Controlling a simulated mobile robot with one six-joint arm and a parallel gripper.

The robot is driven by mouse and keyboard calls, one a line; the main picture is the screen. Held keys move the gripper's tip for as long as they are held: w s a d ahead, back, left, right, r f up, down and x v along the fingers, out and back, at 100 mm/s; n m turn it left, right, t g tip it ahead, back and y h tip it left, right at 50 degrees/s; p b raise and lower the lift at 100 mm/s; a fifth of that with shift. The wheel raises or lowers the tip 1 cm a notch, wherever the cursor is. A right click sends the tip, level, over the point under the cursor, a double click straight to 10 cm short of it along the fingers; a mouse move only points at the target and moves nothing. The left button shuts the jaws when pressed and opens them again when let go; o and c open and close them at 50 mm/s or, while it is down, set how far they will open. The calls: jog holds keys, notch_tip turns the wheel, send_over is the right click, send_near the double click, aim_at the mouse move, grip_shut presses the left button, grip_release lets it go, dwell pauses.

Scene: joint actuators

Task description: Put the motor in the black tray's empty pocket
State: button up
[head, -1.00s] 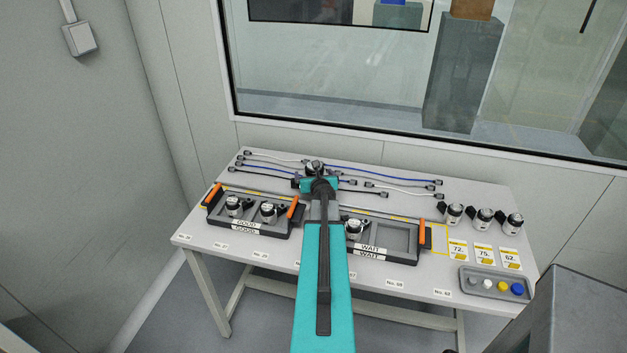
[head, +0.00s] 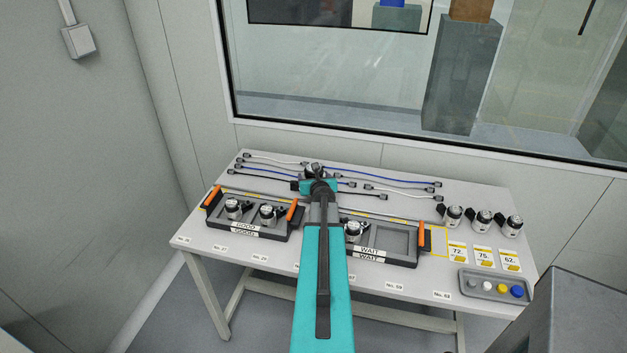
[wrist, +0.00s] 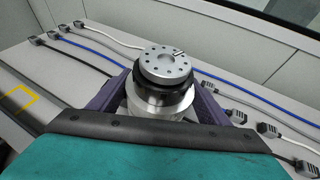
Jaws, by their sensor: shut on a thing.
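My gripper (wrist: 163,108) is shut on a silver and black motor (wrist: 165,80), which stands upright between the purple fingers in the wrist view. In the head view the held motor (head: 314,170) is small and partly covered by my wrist, over the back middle of the table. The dark tray marked WAIT (head: 385,259) lies right of my arm. It has a motor (head: 354,230) in its left pocket and an empty right pocket (head: 398,239). The dark tray marked GOOD (head: 228,225) lies left of my arm with two motors in it. My arm hides part of the WAIT tray's left end.
Several cables (head: 400,183) lie along the back of the table (head: 330,275). Three loose motors (head: 484,219) stand at the right, behind yellow cards (head: 484,254). A grey button box (head: 494,284) sits at the front right. Orange-marked handles (head: 421,236) stand up at the tray ends.

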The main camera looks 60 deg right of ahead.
jog(key=shift+r, duration=0.25)
jog(key=shift+r+p, duration=1.35)
jog(key=shift+r, duration=3.55)
jog(key=shift+w+a, duration=0.25)
jog(key=shift+w, duration=0.25)
jog(key=w+a+n+t+y, duration=0.2)
jog(key=w+a+n, duration=0.1)
jog(key=w+a, duration=0.65)
jog(key=w+a+r+n+t+y, duration=0.1)
jog(key=w+a+n+y, duration=0.15)
jog(key=w+a, duration=0.7)
jog(key=w+a+n+t+y, duration=0.2)
jog(key=w+a+y, duration=0.15)
jog(key=a, duration=1.05)
jog(key=a+r+n+g+y+b, duration=0.2)
jog(key=a+n+y, duration=0.75)
jog(key=a, duration=2.05)
jog(key=s+a+r+n+g+y, duration=0.2)
jog(key=s+a+n+g+y, duration=0.1)
jog(key=s+a+n+y, duration=0.1)
jog(key=shift+s+a+r+g+p, duration=0.4)
jog(key=shift+s+a, duration=0.45)
jog(key=shift+a, duration=0.3)
